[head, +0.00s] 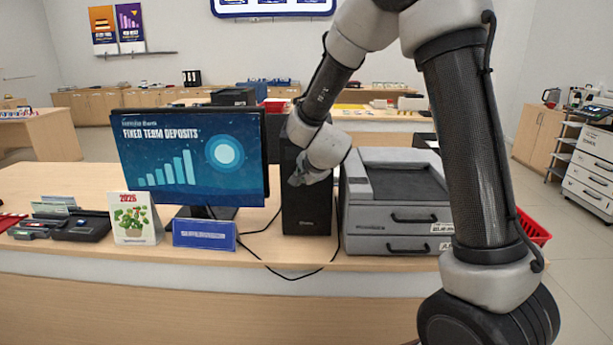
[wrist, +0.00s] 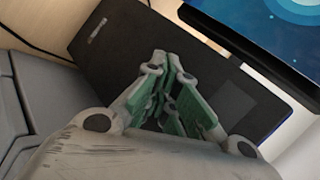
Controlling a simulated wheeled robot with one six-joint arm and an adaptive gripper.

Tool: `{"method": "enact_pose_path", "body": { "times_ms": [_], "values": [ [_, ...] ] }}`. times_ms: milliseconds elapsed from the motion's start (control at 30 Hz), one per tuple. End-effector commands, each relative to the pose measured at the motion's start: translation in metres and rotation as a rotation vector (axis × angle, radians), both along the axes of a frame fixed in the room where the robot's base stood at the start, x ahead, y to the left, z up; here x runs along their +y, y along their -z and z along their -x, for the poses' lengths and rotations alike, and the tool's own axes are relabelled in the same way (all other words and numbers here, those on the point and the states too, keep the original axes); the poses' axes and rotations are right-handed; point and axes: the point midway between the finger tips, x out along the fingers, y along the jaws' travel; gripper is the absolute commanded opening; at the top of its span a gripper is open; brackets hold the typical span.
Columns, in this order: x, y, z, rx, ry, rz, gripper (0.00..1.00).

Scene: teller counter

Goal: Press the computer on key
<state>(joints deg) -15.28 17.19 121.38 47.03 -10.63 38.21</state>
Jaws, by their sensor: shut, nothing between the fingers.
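The computer (head: 306,212) is a black tower standing upright on the counter between the monitor and a grey drawer unit. In the wrist view the tower's dark front (wrist: 112,48) fills the middle, tilted in the picture. My gripper (head: 297,181) is in front of the tower's upper part in the head view. In the wrist view my gripper (wrist: 172,60) has its green-padded fingers drawn together, pointing at the tower's front, with nothing held. I cannot tell whether the fingertips touch it. The on key cannot be made out; my gripper and wrist cover part of the front.
The monitor (head: 190,160) stands close left of the tower, lit with a deposits advert. The grey drawer unit (head: 395,215) stands close right. A calendar (head: 131,218), a blue sign (head: 204,234) and loose black cables (head: 290,275) lie along the counter's front.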

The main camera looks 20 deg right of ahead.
Motion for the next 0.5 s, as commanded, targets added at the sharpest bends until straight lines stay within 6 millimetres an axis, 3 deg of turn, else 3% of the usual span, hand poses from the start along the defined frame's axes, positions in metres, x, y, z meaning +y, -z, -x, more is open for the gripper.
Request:
{"method": "enact_pose_path", "body": {
  "times_ms": [500],
  "values": [
    [-0.0019,0.0002,-0.0051,0.000,0.000,0.000,0.00]
  ]
}}
